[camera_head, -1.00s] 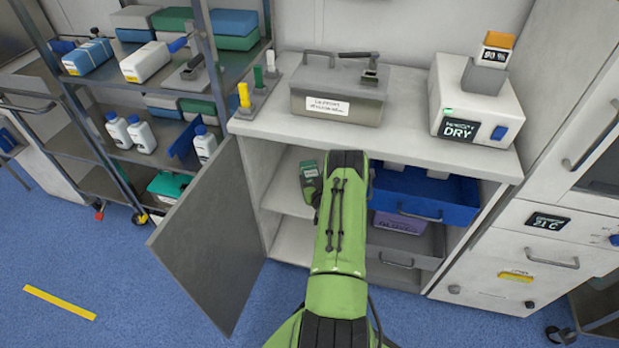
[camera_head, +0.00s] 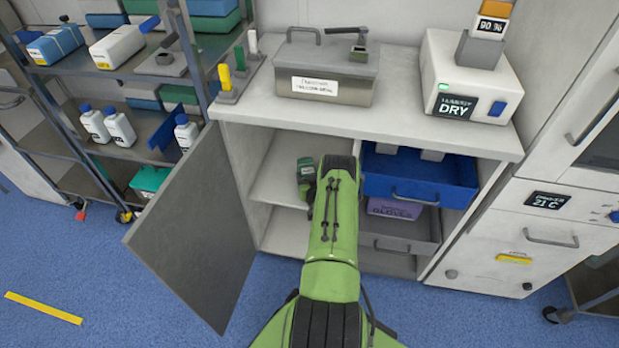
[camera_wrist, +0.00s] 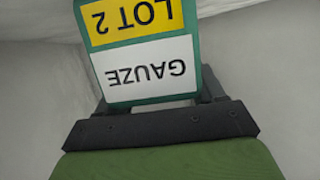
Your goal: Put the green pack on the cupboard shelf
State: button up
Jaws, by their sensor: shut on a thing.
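The green pack (camera_wrist: 138,52) is labelled GAUZE and LOT 2, upside down in the wrist view, where its top is cut off. My gripper (camera_wrist: 160,112) is shut on its near end. In the head view the pack (camera_head: 306,172) is inside the left compartment of the open cupboard, at the shelf (camera_head: 272,183). My green arm hides part of it and most of the gripper. I cannot tell whether the pack touches the shelf.
The grey cupboard door (camera_head: 197,238) stands open at the left. To the right are an open blue drawer (camera_head: 415,183) and a lower grey drawer (camera_head: 400,245). A metal box (camera_head: 325,75) and white device (camera_head: 470,80) stand on the top.

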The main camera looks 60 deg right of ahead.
jog(key=o, duration=1.2)
jog(key=shift+s+a+r+p, duration=0.15)
jog(key=shift+s+a+p, duration=0.05)
jog(key=shift+a+p, duration=0.15)
jog(key=p+v, duration=1)
jog(key=v, duration=0.1)
jog(key=shift+s+r+p, duration=0.1)
jog(key=shift+r+p, duration=0.1)
jog(key=shift+p, duration=0.1)
jog(key=shift+f, duration=0.1)
